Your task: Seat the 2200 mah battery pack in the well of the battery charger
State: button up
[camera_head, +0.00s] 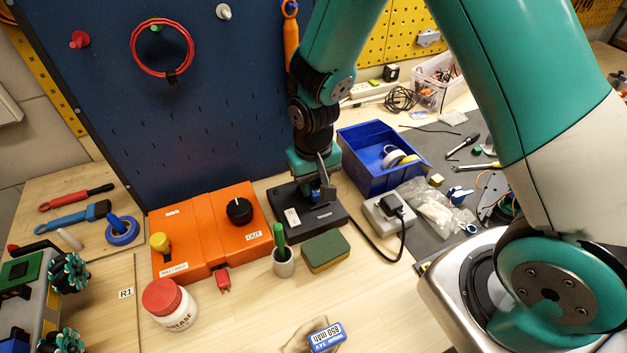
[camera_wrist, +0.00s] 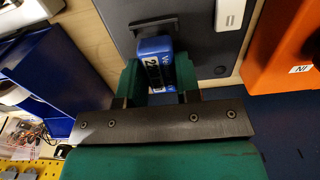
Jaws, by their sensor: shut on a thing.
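The pack's far end is beside a dark raised block on the charger. The well is mostly hidden, and I cannot tell if the pack is in it.
A blue bin (camera_head: 368,177) stands right of the charger, an orange box (camera_head: 205,238) left. A green-and-yellow sponge (camera_head: 326,250) and a cup with a green-handled tool (camera_head: 283,264) are in front. A blue 850 mAh pack (camera_head: 327,337) lies at the front.

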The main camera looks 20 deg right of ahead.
aim_at(314, 184)
jog(key=shift+f, duration=0.45)
jog(key=o, duration=1)
jog(key=shift+c, duration=1.2)
jog(key=shift+r+p, duration=2.7)
jog(key=shift+r, duration=0.8)
